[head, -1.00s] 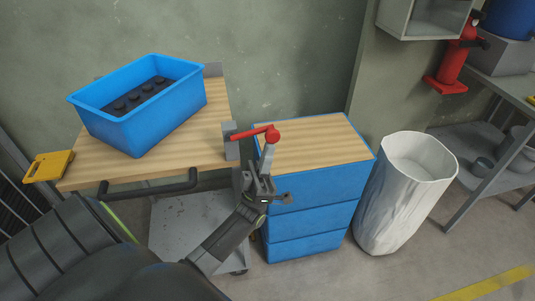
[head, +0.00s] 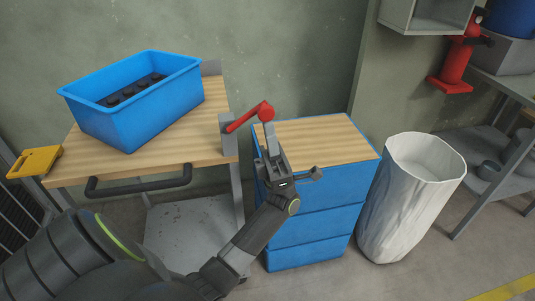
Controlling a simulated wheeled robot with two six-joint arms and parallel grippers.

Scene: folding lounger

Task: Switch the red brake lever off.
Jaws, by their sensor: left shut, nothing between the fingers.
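The red brake lever (head: 246,118) is mounted on a grey bracket (head: 228,140) at the right edge of the wood-topped cart (head: 185,155). It slants up to the right and ends in a round red knob. My left gripper (head: 267,131) is shut with nothing between its fingers. Its tips point up and are right below the knob, touching it or very near; I cannot tell which. My right gripper is not in view.
Blue drawers (head: 310,225) stand close behind my gripper. A white sack (head: 405,205) stands to the right.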

